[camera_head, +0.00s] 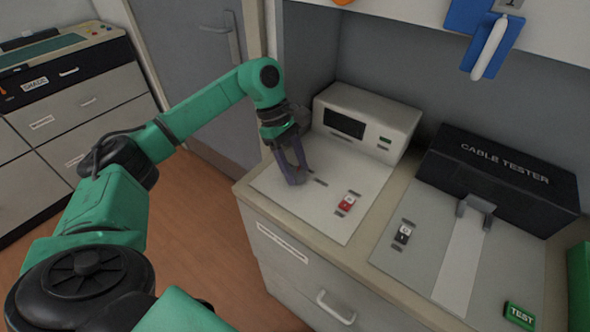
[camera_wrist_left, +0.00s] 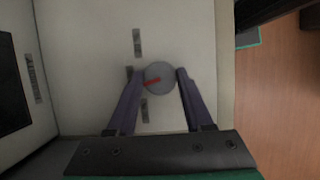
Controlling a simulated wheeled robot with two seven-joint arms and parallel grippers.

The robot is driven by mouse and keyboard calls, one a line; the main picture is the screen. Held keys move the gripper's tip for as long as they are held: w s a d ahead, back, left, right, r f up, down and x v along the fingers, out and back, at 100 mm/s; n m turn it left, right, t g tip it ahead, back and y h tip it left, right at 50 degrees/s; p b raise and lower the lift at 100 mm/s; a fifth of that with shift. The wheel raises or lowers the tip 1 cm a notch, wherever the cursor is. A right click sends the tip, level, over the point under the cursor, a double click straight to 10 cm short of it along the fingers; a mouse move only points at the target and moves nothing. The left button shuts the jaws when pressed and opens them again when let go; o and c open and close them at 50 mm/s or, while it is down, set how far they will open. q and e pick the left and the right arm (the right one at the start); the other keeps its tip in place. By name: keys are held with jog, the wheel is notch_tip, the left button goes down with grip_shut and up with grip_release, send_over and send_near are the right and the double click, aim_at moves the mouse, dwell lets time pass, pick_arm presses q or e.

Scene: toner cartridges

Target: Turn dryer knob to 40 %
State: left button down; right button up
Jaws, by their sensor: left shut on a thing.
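The dryer is a pale machine (camera_head: 386,112) with a dark display, standing behind a white panel on the counter. The dryer knob (camera_wrist_left: 160,78) is a round grey dial with a red pointer mark, seen in the left wrist view. The pointer aims to the left and slightly down in that view. My left gripper (camera_head: 297,180) reaches down to the panel, and its two purple fingers (camera_wrist_left: 162,76) are on either side of the knob, shut on it. In the head view the fingers mostly hide the knob. My right gripper is in neither view.
A red switch (camera_head: 347,202) sits on the panel right of the gripper. Small dark labels (camera_wrist_left: 137,42) surround the knob. A black cable tester (camera_head: 500,175) stands to the right, with a black switch (camera_head: 403,234) and green TEST button (camera_head: 519,315). Drawers (camera_head: 85,105) stand at left.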

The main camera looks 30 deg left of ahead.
pick_arm(q)
jog(key=shift+w+r+m+g, duration=0.15)
jog(key=shift+m+g, duration=0.35)
jog(key=shift+m, duration=0.8)
jog(key=shift+b, duration=0.3)
jog(key=shift+c, duration=1.5)
grip_release()
